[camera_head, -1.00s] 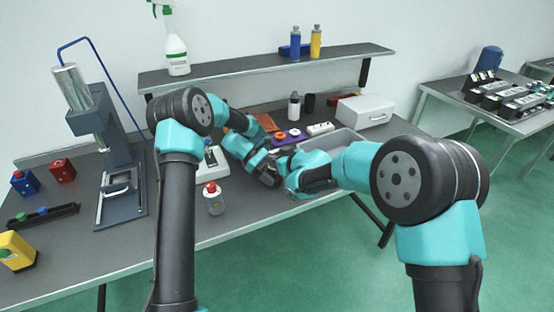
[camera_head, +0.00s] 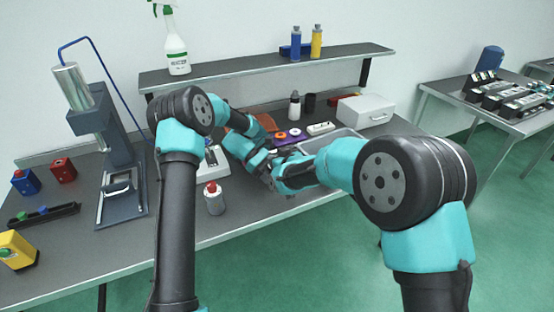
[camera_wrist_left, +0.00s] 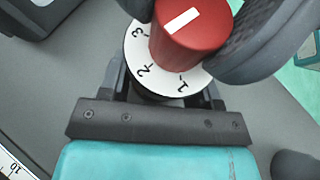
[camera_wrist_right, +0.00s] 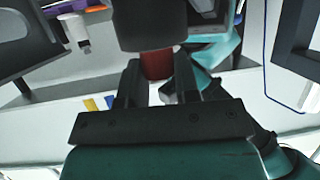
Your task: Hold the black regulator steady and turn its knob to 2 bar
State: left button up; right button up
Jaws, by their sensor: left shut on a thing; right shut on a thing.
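The regulator's red knob (camera_wrist_left: 195,38) stands on a white dial (camera_wrist_left: 162,74) marked 1, 2 and 3 in the left wrist view. The white mark on its top slants down-left, nearer the 2 than the 3. My left gripper (camera_wrist_left: 163,92) is shut on the black regulator body (camera_wrist_left: 153,97), mostly hidden under the dial. My right gripper (camera_wrist_right: 158,72) is shut on the knob, which also shows between its fingers in the right wrist view (camera_wrist_right: 156,62). In the head view both grippers meet over the bench's front, hiding the regulator.
A grey tray (camera_head: 345,138) lies behind my right arm. A press (camera_head: 118,150) stands further left. A shelf (camera_head: 250,68) runs along the back.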

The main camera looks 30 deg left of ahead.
jog(key=o, duration=0.9)
jog(key=shift+d, duration=0.1)
jog(key=v, duration=1.2)
pick_arm(q)
jog(key=o, duration=0.8)
jog(key=shift+a+r, duration=0.1)
jog(key=shift+a, duration=0.05)
jog(key=v, duration=1.1)
jog(key=shift+a+r, duration=0.15)
jog(key=shift+a, duration=0.2)
jog(key=shift+w, duration=0.1)
